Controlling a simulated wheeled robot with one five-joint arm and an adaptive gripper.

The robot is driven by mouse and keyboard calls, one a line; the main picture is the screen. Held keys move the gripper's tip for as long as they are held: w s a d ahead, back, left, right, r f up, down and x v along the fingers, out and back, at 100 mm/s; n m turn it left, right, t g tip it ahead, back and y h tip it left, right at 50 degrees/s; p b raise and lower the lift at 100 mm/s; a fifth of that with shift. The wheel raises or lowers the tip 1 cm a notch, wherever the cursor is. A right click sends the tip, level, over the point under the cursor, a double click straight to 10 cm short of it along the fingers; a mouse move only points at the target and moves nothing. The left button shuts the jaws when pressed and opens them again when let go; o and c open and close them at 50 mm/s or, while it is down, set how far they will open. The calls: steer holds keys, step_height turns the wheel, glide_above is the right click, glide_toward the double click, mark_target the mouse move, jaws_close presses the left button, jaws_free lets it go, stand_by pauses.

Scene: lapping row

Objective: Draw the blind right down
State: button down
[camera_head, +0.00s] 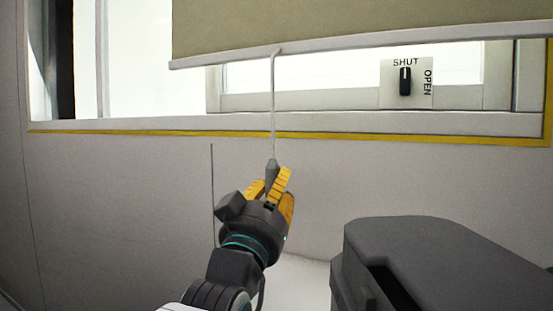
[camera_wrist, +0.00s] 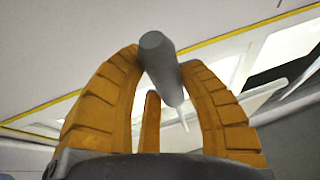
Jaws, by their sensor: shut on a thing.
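The blind (camera_head: 340,28) is an olive-beige sheet with a pale bottom bar (camera_head: 350,45), hanging over the upper part of the window in the head view. A thin pale cord (camera_head: 273,100) hangs from the bar and ends in a grey pull (camera_head: 272,170). My gripper (camera_head: 272,182) is below the window frame, its yellow fingers shut on the pull. The cord looks straight and nearly upright.
A window handle (camera_head: 405,82) on a plate marked SHUT and OPEN points up towards SHUT. A yellow strip (camera_head: 150,133) edges the window opening. A dark grey box-like body (camera_head: 440,250) stands at the lower right. The wall (camera_head: 110,200) left of my gripper is bare.

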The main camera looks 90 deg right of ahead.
steer(key=shift+f, duration=1.3)
steer(key=c, duration=0.7)
jaws_free()
steer(key=shift+r, duration=0.1)
steer(key=shift+c, duration=0.2)
steer(key=shift+w+a+f, duration=0.15)
steer(key=shift+a+f, duration=0.05)
steer(key=shift+a, duration=0.25)
steer(key=w+a, duration=0.4)
steer(key=a, duration=0.7)
steer(key=shift+a, duration=0.2)
